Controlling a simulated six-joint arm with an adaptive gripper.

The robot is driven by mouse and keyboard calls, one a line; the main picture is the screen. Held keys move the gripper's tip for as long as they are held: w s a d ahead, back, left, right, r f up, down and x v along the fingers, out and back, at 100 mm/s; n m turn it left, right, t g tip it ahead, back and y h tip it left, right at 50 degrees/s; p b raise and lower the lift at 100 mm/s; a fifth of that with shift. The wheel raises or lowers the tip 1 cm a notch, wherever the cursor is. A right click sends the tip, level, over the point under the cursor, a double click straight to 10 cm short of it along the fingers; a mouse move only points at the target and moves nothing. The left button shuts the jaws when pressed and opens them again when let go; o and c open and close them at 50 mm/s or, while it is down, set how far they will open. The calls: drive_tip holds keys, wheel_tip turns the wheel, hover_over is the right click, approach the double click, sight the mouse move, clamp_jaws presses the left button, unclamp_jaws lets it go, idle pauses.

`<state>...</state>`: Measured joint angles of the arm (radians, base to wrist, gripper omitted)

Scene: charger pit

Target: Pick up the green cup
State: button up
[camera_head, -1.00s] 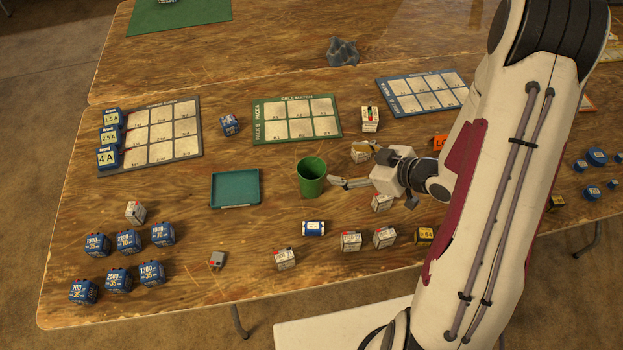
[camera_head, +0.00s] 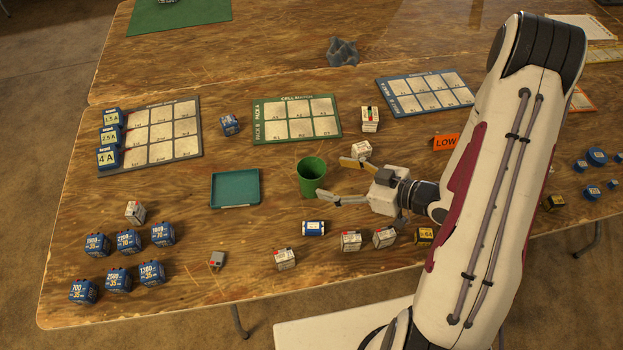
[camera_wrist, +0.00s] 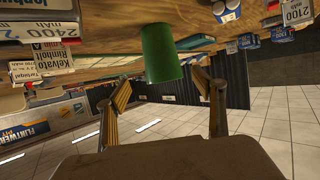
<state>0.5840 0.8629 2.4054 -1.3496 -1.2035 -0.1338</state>
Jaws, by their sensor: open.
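The green cup (camera_head: 311,177) stands upright on the wooden table, right of the teal tray. In the wrist view the green cup (camera_wrist: 160,54) shows ahead and above, roughly centred between the fingers. My gripper (camera_head: 332,180) is open and empty, its fingers pointing left at the cup. In the head view the near fingertip is close to the cup's lower right side; I cannot tell if it touches. The wrist view shows both fingers (camera_wrist: 160,90) spread apart, with the cup beyond their tips.
The teal tray (camera_head: 236,203) lies left of the cup. A blue-and-white cell (camera_head: 314,228) lies in front of it. White battery boxes (camera_head: 350,241) stand nearby, one (camera_head: 361,150) behind the gripper. The Cell Match board (camera_head: 297,142) lies behind the cup.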

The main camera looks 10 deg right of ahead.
sight(324, 177)
drive_tip(key=shift+x, duration=1.25)
drive_tip(key=shift+a, duration=0.1)
drive_tip(key=shift+x, duration=2.5)
drive_tip(key=shift+s+a, duration=0.1)
drive_tip(key=c, duration=1.2)
